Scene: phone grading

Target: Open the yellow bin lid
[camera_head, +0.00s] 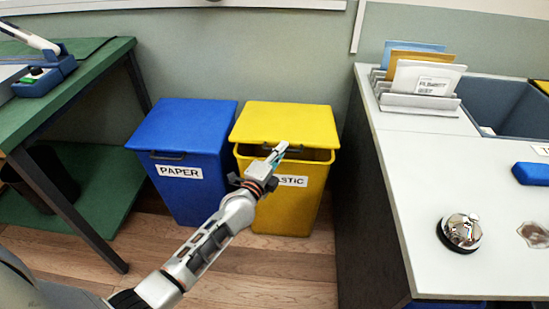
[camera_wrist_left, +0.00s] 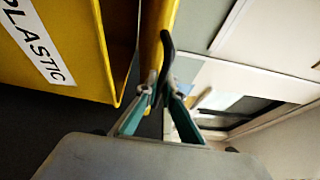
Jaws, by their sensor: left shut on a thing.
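The yellow bin (camera_head: 288,211), with a white PLASTIC label, stands on the floor against the wall. Its yellow lid (camera_head: 287,121) is slightly raised at the front, with a dark gap between lid and rim. My left gripper (camera_head: 280,152) is at the lid's front edge and partly covers the label. In the left wrist view its fingers (camera_wrist_left: 159,92) are closed on the dark lid handle (camera_wrist_left: 167,55). The lid (camera_wrist_left: 150,38) shows there edge-on, apart from the bin body (camera_wrist_left: 85,45). The bin's inside is hidden. My right gripper is not in view.
A blue PAPER bin (camera_head: 181,126) with its lid down stands close on the left. A green table (camera_head: 75,85) is farther left. A white-topped counter (camera_head: 420,190) with a bell (camera_head: 461,232) stands on the right. Wooden floor (camera_head: 270,270) is free in front.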

